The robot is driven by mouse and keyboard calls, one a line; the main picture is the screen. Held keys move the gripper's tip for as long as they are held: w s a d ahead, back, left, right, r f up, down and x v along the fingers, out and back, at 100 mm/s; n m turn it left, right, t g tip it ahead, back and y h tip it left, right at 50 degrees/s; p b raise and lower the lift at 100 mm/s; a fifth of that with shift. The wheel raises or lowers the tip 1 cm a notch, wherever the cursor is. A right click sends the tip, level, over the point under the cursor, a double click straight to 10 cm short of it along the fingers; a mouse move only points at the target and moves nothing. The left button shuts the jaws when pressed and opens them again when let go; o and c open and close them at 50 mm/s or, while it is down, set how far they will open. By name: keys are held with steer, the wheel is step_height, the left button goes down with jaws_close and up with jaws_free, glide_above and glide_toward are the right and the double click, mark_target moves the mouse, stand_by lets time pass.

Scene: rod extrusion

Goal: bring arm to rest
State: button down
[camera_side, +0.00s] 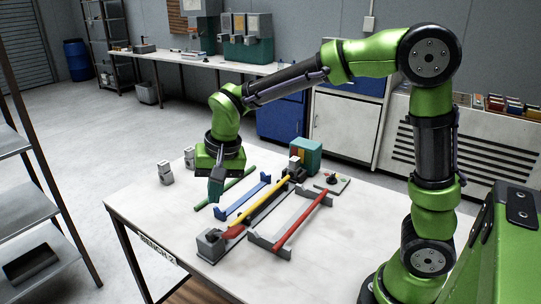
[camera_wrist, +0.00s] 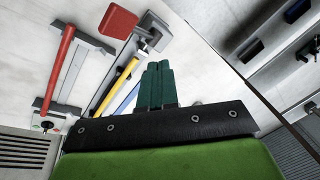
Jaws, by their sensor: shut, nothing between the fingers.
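My gripper (camera_side: 215,195) hangs fingers-down over the left part of the white bench (camera_side: 150,212), beside the green rod. Its dark green fingers (camera_wrist: 157,68) are together and hold nothing in the wrist view. The green rod (camera_side: 238,182) lies on the bench. The blue rod (camera_side: 246,198) lies in a blue holder to its right. The yellow rod (camera_side: 268,206) lies along a grey fixture (camera_side: 212,245) with a red piece (camera_side: 233,231) at its near end. The red rod (camera_side: 302,220) rests across a grey rack at right.
A green machine block (camera_side: 306,157) stands at the fixture's far end. A small control panel (camera_side: 332,182) lies at the bench's right back. Small grey parts (camera_side: 166,173) stand at the left edge. A metal shelf (camera_side: 30,200) stands left of the bench. The near-left bench corner is clear.

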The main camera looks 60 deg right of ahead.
steer(key=shift+s+d+f+n, duration=0.1)
steer(key=shift+s+n, duration=0.4)
steer(key=shift+s, duration=0.15)
steer(key=shift+s+d+f+n, duration=0.1)
steer(key=shift+s+n, duration=0.4)
steer(key=shift+s, duration=0.1)
steer(key=s+d+r+n+t, duration=0.1)
steer(key=s+d+r+t, duration=0.1)
steer(key=s, duration=0.5)
steer(key=s+d+r+n+t+y, duration=0.1)
steer(key=s+d+r+t, duration=0.1)
steer(key=s, duration=0.5)
step_height(320, 180, up, 2)
steer(key=shift+s+d+r+t, duration=0.2)
steer(key=shift+d+r+t, duration=0.1)
steer(key=shift+d, duration=0.3)
steer(key=shift+f, duration=0.1)
steer(key=w+a+r+n+g+h, duration=0.1)
steer(key=w+a+n+g, duration=0.1)
steer(key=w, duration=0.5)
steer(key=w+a+r+n+g, duration=0.2)
steer(key=w+a+g, duration=0.2)
steer(key=w, duration=0.3)
steer(key=shift+w+g+h, duration=0.2)
steer(key=shift+g+h, duration=0.1)
steer(key=shift+h, duration=0.1)
